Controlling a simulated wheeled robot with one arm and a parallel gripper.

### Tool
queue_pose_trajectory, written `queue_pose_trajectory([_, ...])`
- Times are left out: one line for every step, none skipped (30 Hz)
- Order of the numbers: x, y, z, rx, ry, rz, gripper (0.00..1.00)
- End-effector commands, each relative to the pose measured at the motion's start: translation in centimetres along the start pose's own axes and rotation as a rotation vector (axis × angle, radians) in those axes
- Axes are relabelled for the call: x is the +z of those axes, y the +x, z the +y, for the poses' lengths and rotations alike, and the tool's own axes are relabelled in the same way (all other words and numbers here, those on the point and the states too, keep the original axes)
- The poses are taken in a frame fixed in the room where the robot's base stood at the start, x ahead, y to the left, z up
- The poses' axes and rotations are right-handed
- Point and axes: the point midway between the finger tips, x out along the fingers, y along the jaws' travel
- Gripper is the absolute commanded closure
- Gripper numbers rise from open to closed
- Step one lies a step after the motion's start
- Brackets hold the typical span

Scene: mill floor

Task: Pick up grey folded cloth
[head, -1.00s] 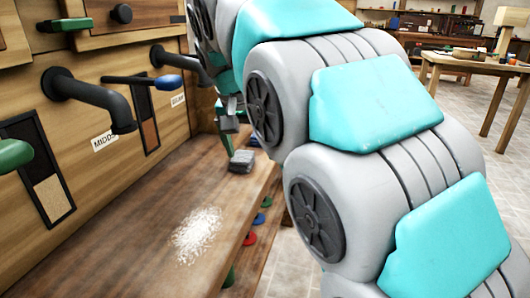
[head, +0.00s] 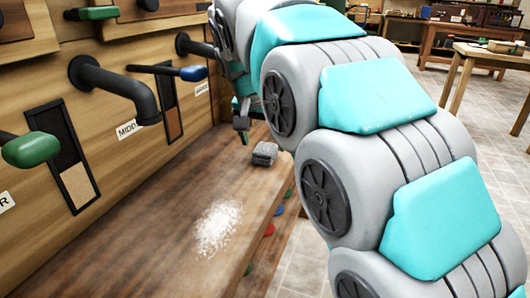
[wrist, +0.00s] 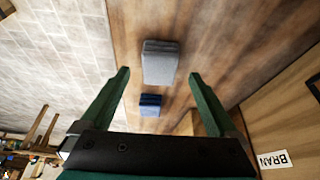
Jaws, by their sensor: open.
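The grey folded cloth (head: 265,153) lies flat on the wooden bench near its far front edge. In the wrist view the grey cloth (wrist: 160,60) is a neat layered block, just past and between my fingertips. My gripper (wrist: 159,76) is open and empty, with its two green fingers on either side of the cloth's line. In the head view my gripper (head: 242,124) hangs above the bench, just left of and above the cloth, partly hidden by my arm.
A blue folded cloth-like block (wrist: 150,105) lies close to the grey one. A white powder patch (head: 217,228) is on the bench (head: 150,250). A dark pipe (head: 120,88) and a green-handled lever (head: 35,149) stick out of the wall panel. The bench edge drops to a tiled floor.

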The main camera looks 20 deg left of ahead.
Motion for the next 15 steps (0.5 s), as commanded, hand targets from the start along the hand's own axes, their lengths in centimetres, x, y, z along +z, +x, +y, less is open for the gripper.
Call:
queue_pose_trajectory([0.0,0.6,0.1,0.002,-0.002,-0.002,0.05])
queue_pose_trajectory([-0.1,1.0,0.0,0.0,-0.001,0.0,0.05])
queue_pose_trajectory([-0.1,1.6,0.0,0.0,0.0,0.0,0.05])
queue_pose_trajectory([-0.1,1.9,0.1,0.001,0.001,-0.001,0.05])
queue_pose_trajectory([-0.1,2.2,0.1,0.001,0.001,-0.002,0.05])
queue_pose_trajectory([-0.1,2.5,0.1,0.001,0.001,-0.002,0.05])
queue_pose_trajectory([-0.1,2.6,0.1,0.001,0.001,-0.001,0.05])
queue_pose_trajectory([-0.1,2.7,0.1,0.0,0.001,0.0,0.05])
queue_pose_trajectory([-0.1,2.8,0.1,0.0,0.001,0.001,0.05])
queue_pose_trajectory([-0.1,2.8,0.1,-0.001,0.001,0.001,0.05])
queue_pose_trajectory([-0.1,2.7,0.1,-0.001,0.001,0.001,0.05])
queue_pose_trajectory([-0.1,2.7,0.1,-0.001,0.001,0.001,0.05])
queue_pose_trajectory([-0.1,2.7,0.1,-0.001,0.001,0.002,0.05])
queue_pose_trajectory([-0.1,2.7,0.1,-0.001,0.001,0.002,0.07])
queue_pose_trajectory([-0.1,2.7,0.1,-0.001,0.001,0.002,0.12])
